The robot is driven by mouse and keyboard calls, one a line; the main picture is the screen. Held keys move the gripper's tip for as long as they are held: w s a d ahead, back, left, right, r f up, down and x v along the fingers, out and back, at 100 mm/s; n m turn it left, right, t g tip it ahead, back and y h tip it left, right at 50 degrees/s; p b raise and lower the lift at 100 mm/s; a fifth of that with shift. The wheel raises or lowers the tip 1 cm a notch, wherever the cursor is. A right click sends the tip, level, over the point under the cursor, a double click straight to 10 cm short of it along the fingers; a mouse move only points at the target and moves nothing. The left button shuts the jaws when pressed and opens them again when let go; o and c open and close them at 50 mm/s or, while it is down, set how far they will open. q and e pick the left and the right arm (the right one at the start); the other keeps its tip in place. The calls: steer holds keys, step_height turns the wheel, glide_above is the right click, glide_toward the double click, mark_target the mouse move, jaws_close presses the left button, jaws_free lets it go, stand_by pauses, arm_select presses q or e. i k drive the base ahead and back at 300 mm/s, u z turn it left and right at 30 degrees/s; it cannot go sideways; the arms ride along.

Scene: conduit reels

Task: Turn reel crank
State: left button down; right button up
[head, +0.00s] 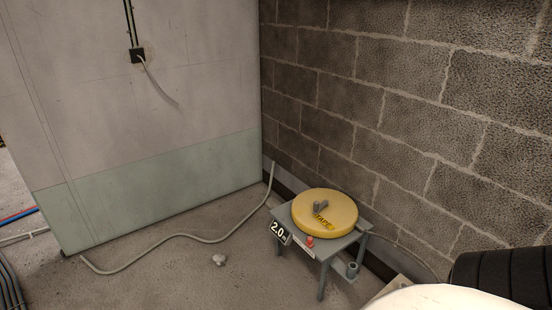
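A yellow round reel (331,217) with dark lettering lies flat on a small grey table (348,239) near the block wall. A grey crank handle (320,206) sits on top of the reel near its centre. A sign reading 2.0 (278,232) hangs at the table's left front corner. A red button-like part (310,242) is on the table's front edge. Neither of my grippers is in view, so nothing shows of what they hold.
A grey conduit (180,236) curves across the floor to the wall corner. A wall box (138,55) hangs on the pale panel wall (150,150). The block wall (420,110) closes the right side. Floor left of the table is mostly open, with a small pale lump (219,259).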

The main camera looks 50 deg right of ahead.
mark_target(317, 208)
steer(key=z, duration=0.45)
steer(key=i, duration=1.9)
steer(key=z, duration=2.2)
steer(key=i, duration=1.1)
steer(key=z, duration=0.75)
